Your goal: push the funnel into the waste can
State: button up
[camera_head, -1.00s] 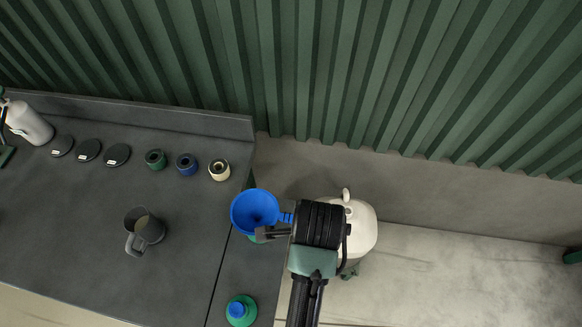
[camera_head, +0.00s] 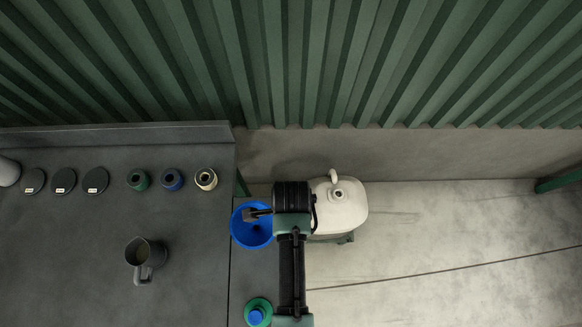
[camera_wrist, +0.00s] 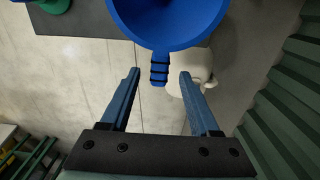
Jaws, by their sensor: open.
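The blue funnel (camera_head: 250,232) stands mouth up at the right end of the dark bench; what lies under it is hidden. My gripper (camera_head: 258,213) is at its upper right rim in the head view, covering part of it. In the wrist view the funnel (camera_wrist: 168,20) fills the top middle, and its ribbed tab points down between the open fingertips of my gripper (camera_wrist: 159,74), with a gap on each side. The cream can (camera_head: 347,210), with a handle and a round opening on top, stands right of my gripper. It shows partly behind the right finger in the wrist view (camera_wrist: 204,78).
A green container with a blue cap (camera_head: 258,312) stands near the front of the bench's right section. A dark mug (camera_head: 146,255), several black discs and three small rings (camera_head: 171,180) are farther left. A green corrugated wall (camera_head: 400,60) rises behind. Floor right of the can is clear.

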notch_tip(320, 180, down, 5)
jog(key=shift+s+f, duration=0.1)
jog(key=shift+f, duration=0.05)
dwell(0.4)
grip_shut()
dwell(0.5)
